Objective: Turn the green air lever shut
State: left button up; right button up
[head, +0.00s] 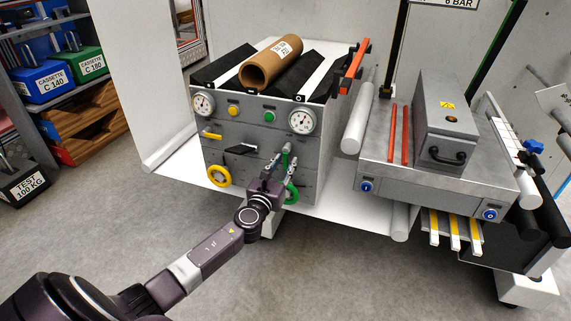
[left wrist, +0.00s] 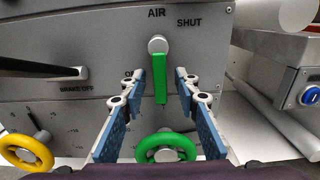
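The green air lever (left wrist: 160,80) hangs straight down from a round pale pivot on the grey panel in the left wrist view. The label AIR is above it and SHUT is to the upper right. The lever also shows in the head view (head: 285,160), partly covered by my gripper. My left gripper (left wrist: 160,88) is open, with one blue-padded finger on each side of the lever and a visible gap to both. In the head view my left gripper (head: 280,160) is at the panel's right half. My right gripper is in neither view.
A green handwheel (left wrist: 166,148) is just below the lever, between my fingers in the picture. A black brake lever (left wrist: 45,70) sticks out at left, with a yellow handwheel (left wrist: 28,152) beneath. A grey machine with a metal box (head: 447,110) stands to the right.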

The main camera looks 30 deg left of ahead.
pick_arm(q)
jog(key=shift+w, duration=0.45)
grip_shut()
